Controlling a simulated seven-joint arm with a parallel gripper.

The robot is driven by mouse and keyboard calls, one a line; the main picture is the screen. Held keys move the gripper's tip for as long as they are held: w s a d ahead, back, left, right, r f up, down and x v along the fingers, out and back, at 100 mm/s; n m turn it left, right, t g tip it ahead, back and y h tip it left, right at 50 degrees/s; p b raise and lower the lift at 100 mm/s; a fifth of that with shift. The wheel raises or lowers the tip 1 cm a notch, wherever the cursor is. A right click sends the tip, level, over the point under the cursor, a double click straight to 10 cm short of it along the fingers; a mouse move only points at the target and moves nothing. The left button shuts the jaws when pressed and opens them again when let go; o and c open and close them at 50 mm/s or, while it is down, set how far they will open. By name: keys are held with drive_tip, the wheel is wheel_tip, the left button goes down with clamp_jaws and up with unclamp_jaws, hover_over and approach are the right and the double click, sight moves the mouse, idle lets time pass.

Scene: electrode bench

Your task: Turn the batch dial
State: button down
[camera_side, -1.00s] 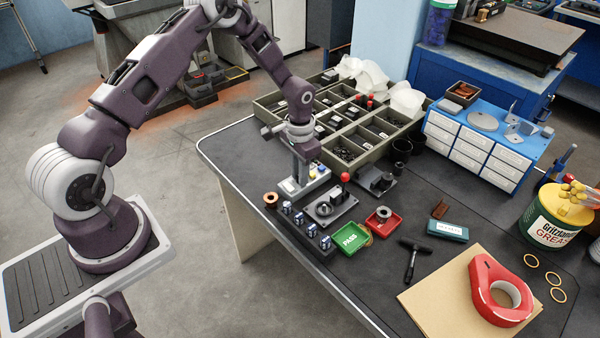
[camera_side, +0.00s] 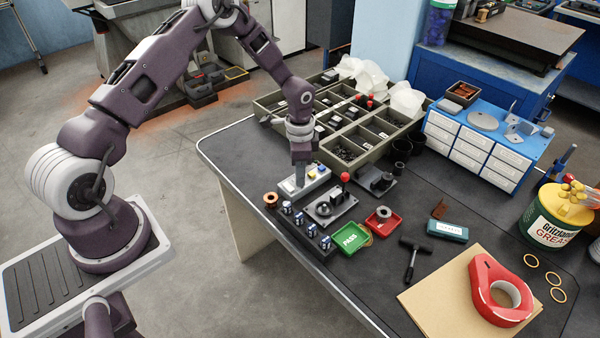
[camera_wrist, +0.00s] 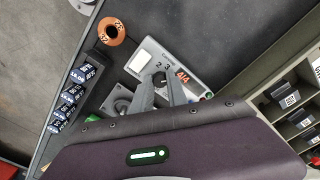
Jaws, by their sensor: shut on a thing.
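The grey control box (camera_side: 289,187) stands near the table's left edge, below my gripper (camera_side: 299,178). In the wrist view the box (camera_wrist: 146,56) has a pale blank panel and printed digits around a dark dial (camera_wrist: 159,78). My gripper's two fingers (camera_wrist: 160,88) reach onto the box and are shut on the dial, which is partly hidden between the fingertips. In the side view the fingers hide the dial.
A fixture with a red-knobbed lever (camera_side: 345,178) stands close to the right of the box. A copper-coloured spool (camera_side: 270,199) and a rack of small cells (camera_side: 305,228) are in front. A divided parts tray (camera_side: 375,136) lies behind. Green (camera_side: 350,238) and red trays (camera_side: 383,219) sit nearby.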

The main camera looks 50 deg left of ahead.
drive_tip(key=shift+r, duration=0.1)
drive_tip(key=c, duration=1.6)
unclamp_jaws()
wheel_tip(320, 180, up, 8)
drive_tip(key=shift+f, duration=0.2)
wheel_tip(320, 180, up, 9)
hover_over(297, 188)
drive_tip(key=s+d+r+n+t+y, duration=0.1)
drive_tip(key=s+d+r+n+t, duration=0.15)
drive_tip(key=s+r, duration=0.7)
drive_tip(key=s+d+r+n+t, duration=0.1)
drive_tip(key=s+r, duration=0.1)
drive_tip(key=s, duration=0.4)
drive_tip(key=s+d+r+n+t, duration=0.1)
drive_tip(key=s+d+r+n, duration=0.1)
drive_tip(key=s, duration=0.3)
drive_tip(key=s+d+r+n+t+h, duration=0.1)
drive_tip(key=s+r+n, duration=0.1)
drive_tip(key=s, duration=0.4)
drive_tip(key=shift+s+d+r, duration=0.3)
drive_tip(key=shift+d+r, duration=0.05)
drive_tip(key=shift+r, duration=0.25)
